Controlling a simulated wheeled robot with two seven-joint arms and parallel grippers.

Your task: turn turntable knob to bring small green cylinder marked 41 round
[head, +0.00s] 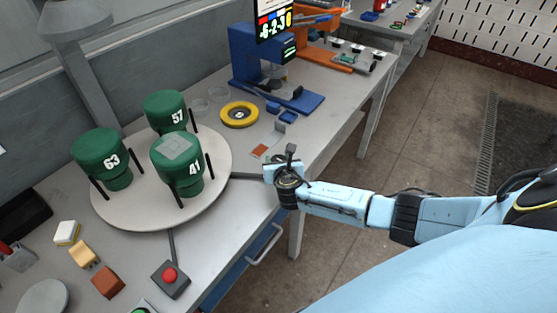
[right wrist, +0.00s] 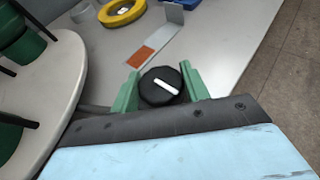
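The green cylinder marked 41 (head: 178,168) stands upright on the round white turntable (head: 135,215), on the side nearest my right arm. A pale square shows on its top. Green cylinders marked 63 (head: 102,155) and 57 (head: 166,112) share the turntable. The black knob (right wrist: 160,87) has a white bar, slanted down to the right in the right wrist view. My right gripper (head: 284,174) is at the table edge, right of the turntable. In the right wrist view its green fingers (right wrist: 161,84) flank the knob and appear to touch both sides. My left gripper is not in view.
A yellow ring (head: 239,114), an orange-brown square (head: 260,151) and a blue stand (head: 262,65) are beyond the knob. A red button box (head: 170,279) and several small blocks lie in front of the turntable. Dark upright pegs stand beside the cylinders.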

